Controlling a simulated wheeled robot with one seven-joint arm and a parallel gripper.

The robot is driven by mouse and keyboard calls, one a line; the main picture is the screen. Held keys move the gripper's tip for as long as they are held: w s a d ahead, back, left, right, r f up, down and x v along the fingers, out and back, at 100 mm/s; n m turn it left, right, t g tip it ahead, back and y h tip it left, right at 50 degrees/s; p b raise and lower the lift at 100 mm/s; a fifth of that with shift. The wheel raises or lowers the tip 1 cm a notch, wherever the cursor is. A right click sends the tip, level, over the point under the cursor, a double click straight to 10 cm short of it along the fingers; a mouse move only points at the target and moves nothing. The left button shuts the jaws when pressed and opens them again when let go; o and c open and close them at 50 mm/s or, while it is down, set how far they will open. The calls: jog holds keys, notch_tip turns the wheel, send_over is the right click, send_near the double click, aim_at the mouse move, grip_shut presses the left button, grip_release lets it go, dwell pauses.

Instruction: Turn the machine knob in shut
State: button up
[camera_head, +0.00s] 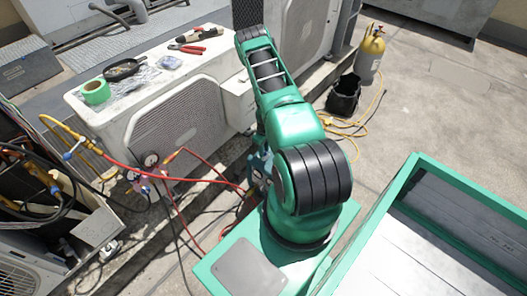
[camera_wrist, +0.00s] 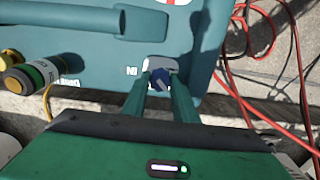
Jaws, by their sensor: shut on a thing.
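The teal machine (camera_wrist: 210,45) fills the upper part of the wrist view. A small blue knob (camera_wrist: 160,76) sits on a pale patch of its face, beside a small marking that appears to read IN upside down. My gripper (camera_wrist: 161,80) is shut on the blue knob, one finger on each side. In the head view a bit of the teal machine (camera_head: 261,168) shows at the left of my green arm; the arm hides the knob and my gripper.
A black fitting with a green-yellow band (camera_wrist: 32,78) juts from the machine's left side. Red hoses (camera_wrist: 262,60) lie on the paving to the right. A white condenser (camera_head: 165,125) stands behind, with tools on top. A yellow-topped cylinder (camera_head: 370,55) stands at the back right.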

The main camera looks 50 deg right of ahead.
jog(key=m, duration=0.4)
jog(key=shift+w+d+r+m, duration=0.1)
jog(key=shift+d+m, duration=0.05)
jog(key=shift+m, duration=2.05)
jog(key=o, duration=1)
jog(key=shift+o, duration=0.2)
notch_tip(320, 180, up, 11)
